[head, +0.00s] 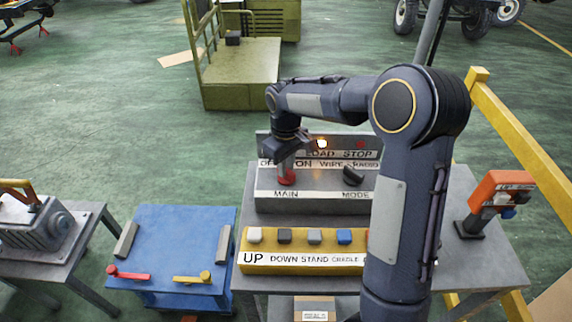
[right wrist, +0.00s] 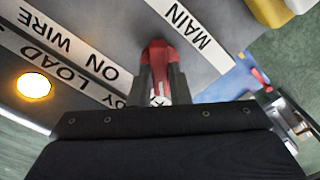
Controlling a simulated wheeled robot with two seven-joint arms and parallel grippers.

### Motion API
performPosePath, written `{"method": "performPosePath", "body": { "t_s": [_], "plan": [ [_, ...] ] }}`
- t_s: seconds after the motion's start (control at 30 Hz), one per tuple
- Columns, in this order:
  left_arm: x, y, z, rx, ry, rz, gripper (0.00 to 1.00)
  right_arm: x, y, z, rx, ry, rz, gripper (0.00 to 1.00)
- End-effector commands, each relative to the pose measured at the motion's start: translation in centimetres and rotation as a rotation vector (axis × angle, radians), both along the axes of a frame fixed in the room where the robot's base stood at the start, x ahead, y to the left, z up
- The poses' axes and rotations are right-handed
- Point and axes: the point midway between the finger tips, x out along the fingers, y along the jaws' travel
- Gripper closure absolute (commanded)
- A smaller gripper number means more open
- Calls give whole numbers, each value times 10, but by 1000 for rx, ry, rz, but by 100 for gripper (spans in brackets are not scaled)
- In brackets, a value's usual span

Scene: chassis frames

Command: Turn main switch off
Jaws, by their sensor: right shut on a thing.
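The main switch (head: 287,178) is a red knob above the MAIN label on the grey control panel (head: 318,205). My right gripper (head: 284,166) reaches down to it from above. In the right wrist view the red main switch (right wrist: 156,60) sits between the two dark fingers of the right gripper (right wrist: 160,85), which are shut on it. The MAIN label and the ON label show beside it there. The fingers hide part of the knob and the panel print. My left gripper is not in view.
A black MODE knob (head: 353,176) stands right of the main switch. An amber lamp (head: 322,144) is lit at the panel's back. A yellow button box (head: 300,262) lies in front. An orange device (head: 497,195) stands at the right, and a blue table (head: 180,245) at the left.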

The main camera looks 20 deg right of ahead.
Motion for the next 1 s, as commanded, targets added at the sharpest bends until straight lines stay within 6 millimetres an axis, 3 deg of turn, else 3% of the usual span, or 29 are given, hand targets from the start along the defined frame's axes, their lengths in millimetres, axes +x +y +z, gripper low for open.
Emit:
{"method": "performPosePath", "body": {
  "t_s": [0.1,0.13,0.3,0.63,1.0],
  "plan": [
    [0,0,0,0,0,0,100,0,0,0,-1,0,3,100],
    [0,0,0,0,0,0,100,0,0,0,-1,0,3,81],
    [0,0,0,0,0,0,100,0,0,0,-1,0,1,62],
    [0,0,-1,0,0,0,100,1,0,5,0,-2,0,62],
    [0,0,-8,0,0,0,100,1,0,63,0,-5,0,62]
  ]
}}
